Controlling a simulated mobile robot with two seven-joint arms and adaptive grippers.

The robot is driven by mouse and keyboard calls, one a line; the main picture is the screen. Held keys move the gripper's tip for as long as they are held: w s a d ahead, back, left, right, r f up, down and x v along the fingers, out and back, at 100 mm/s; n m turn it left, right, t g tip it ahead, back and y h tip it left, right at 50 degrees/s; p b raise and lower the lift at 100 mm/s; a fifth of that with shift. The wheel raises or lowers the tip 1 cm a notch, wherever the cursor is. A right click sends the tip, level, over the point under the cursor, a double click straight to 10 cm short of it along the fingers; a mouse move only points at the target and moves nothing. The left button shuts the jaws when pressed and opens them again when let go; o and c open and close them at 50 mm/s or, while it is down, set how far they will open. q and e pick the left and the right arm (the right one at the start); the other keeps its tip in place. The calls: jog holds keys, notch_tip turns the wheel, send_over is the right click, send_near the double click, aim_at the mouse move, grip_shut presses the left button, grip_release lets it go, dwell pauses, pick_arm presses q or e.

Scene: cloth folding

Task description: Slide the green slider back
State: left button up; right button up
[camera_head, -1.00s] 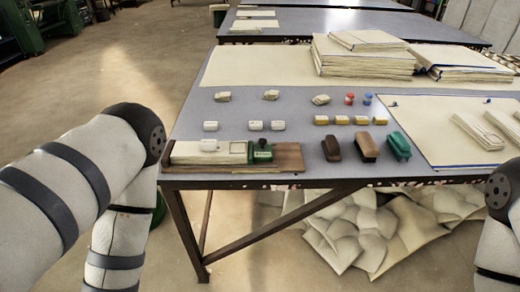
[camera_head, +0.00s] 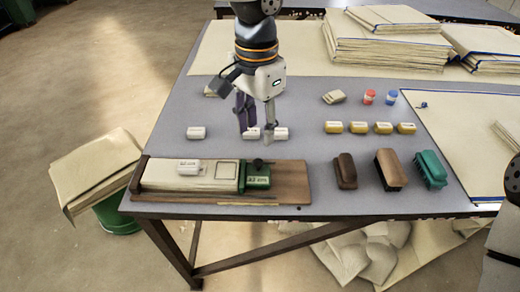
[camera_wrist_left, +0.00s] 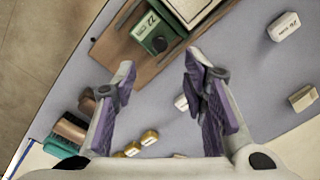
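The green slider (camera_head: 259,181) with a black knob sits at the right end of a cream block on a brown wooden board (camera_head: 292,182) at the table's front edge. In the left wrist view the green slider (camera_wrist_left: 150,31) shows at the top, beyond the fingertips. My left gripper (camera_head: 255,134) is above the table, just behind the slider in the head view. Its purple-padded fingers are apart and empty, also in the left wrist view (camera_wrist_left: 158,68). They appear clear of the slider. My right gripper is not in view; only part of my right arm shows.
White blocks (camera_head: 196,132) lie behind the board, some partly hidden by my left gripper. Yellow-and-white blocks (camera_head: 383,128) and brown and teal brushes (camera_head: 428,169) stand to the right. Stacked folders (camera_head: 385,45) are at the back. A green bin (camera_head: 118,214) stands left of the table.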

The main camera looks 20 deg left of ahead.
aim_at(258, 161)
pick_arm(q)
notch_tip(258, 161, down, 9)
grip_shut()
